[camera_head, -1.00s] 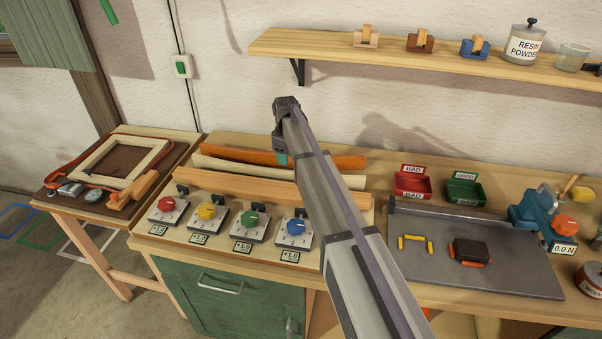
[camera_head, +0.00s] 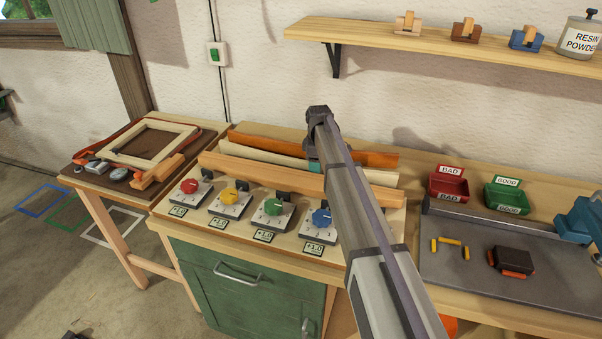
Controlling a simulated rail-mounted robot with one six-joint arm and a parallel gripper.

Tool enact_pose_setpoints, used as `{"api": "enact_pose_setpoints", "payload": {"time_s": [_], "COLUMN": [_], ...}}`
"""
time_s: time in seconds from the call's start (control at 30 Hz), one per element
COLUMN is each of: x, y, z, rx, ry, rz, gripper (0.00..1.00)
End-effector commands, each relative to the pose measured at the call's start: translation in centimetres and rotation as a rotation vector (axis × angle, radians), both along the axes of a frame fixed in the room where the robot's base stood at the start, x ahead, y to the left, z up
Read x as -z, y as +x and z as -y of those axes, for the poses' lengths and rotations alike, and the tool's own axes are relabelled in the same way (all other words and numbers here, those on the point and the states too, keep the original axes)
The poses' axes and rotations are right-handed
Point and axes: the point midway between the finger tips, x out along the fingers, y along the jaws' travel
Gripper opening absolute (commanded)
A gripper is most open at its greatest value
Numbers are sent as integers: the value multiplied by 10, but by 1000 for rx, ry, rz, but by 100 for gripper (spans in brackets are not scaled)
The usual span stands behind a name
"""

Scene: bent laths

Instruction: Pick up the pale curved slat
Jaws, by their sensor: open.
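The pale curved slat (camera_head: 262,154) lies on the bench between an orange-brown slat (camera_head: 258,141) behind it and a tan slat (camera_head: 262,173) in front. My arm crosses in front of its right part and hides some of it. A short end (camera_head: 384,179) shows right of my arm. My gripper (camera_head: 313,165) is mostly hidden behind my own arm, with a small teal part showing near the slats. It is open, and I cannot see its fingertips clearly or whether they touch the pale slat.
Dials with coloured knobs (camera_head: 272,208) stand in front of the slats. Red (camera_head: 449,187) and green (camera_head: 506,198) bins and a grey plate (camera_head: 480,240) are to the right. A shelf (camera_head: 430,45) hangs above. A side table (camera_head: 115,165) with a frame stands left.

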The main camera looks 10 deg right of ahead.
Motion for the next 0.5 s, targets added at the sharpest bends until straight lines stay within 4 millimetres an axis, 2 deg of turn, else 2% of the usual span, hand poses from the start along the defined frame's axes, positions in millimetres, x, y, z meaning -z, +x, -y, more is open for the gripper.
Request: {"api": "enact_pose_setpoints", "payload": {"time_s": [0.03, 0.1, 0.37, 0.5], "x": [22, 32, 29, 29], "y": [-1, 0, 0, 0], "z": [0, 0, 0, 0], "rx": [0, 0, 0, 0], "ry": [0, 0, 0, 0], "rz": [0, 0, 0, 0], "gripper": [49, 49, 48, 35]}}
